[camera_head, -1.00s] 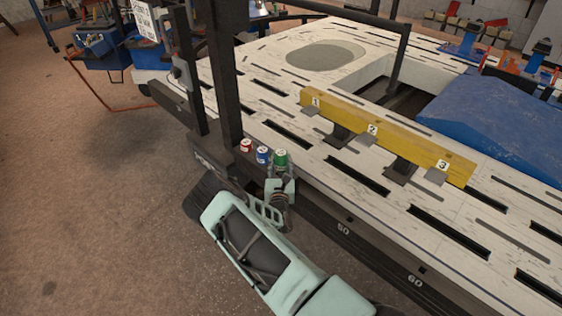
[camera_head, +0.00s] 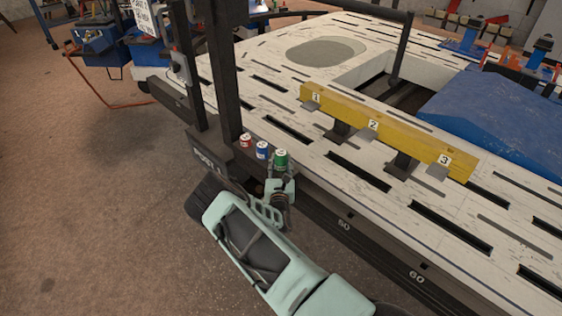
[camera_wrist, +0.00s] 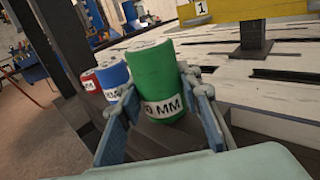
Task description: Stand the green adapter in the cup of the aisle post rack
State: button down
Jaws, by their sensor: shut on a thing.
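The green adapter (camera_head: 281,158) is an upright green cylinder with a white label band. In the wrist view the green adapter (camera_wrist: 159,80) stands between the two fingers of my gripper (camera_wrist: 160,120), and part of its label reads "0 MM". My gripper (camera_head: 280,172) is shut on it at the bench's near edge, beside the dark post (camera_head: 226,90). I cannot tell whether its base still rests on a support. A blue adapter (camera_head: 262,150) and a red adapter (camera_head: 246,141) stand in a row to its left. I cannot make out an empty cup.
A yellow beam (camera_head: 390,130) numbered 1 to 3 stands on grey brackets on the slotted white bench (camera_head: 300,110). A blue sloped block (camera_head: 490,120) lies at the right. Open floor (camera_head: 90,210) is at the left.

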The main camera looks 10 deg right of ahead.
jog(key=shift+f, duration=0.1)
jog(key=c, duration=1.3)
grip_release()
jog(key=shift+s, duration=0.2)
jog(key=s+a, duration=0.2)
jog(key=s, duration=0.9)
jog(key=shift+s+a, duration=0.2)
